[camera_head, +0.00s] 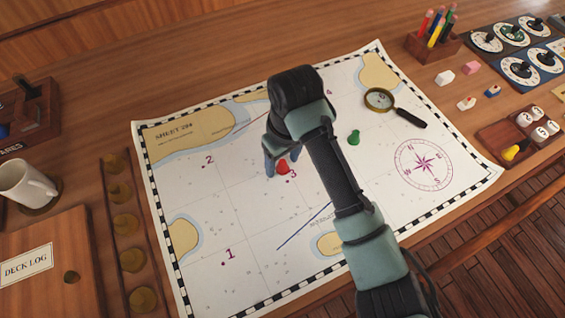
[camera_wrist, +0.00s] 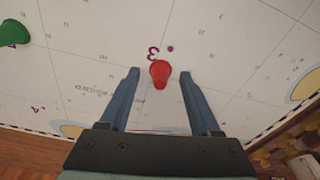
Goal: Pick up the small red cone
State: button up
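The small red cone (camera_head: 282,167) stands on the chart near the red number 3 in the head view, partly hidden by my arm. It also shows in the wrist view (camera_wrist: 160,74), between the tips of my gripper (camera_wrist: 158,74). The two blue fingers are apart, with a gap on each side of the cone. In the head view my gripper (camera_head: 270,160) is low over the chart, mostly hidden behind my wrist. I cannot tell its exact height above the chart.
A green cone (camera_head: 353,138) and a magnifying glass (camera_head: 381,99) are on the chart (camera_head: 215,205) right of my arm. A pencil holder (camera_head: 433,45) and small blocks (camera_head: 445,78) stand at the back right. A mug (camera_head: 28,185) stands at the left. Chart left of my gripper is clear.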

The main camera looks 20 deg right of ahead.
grip_shut()
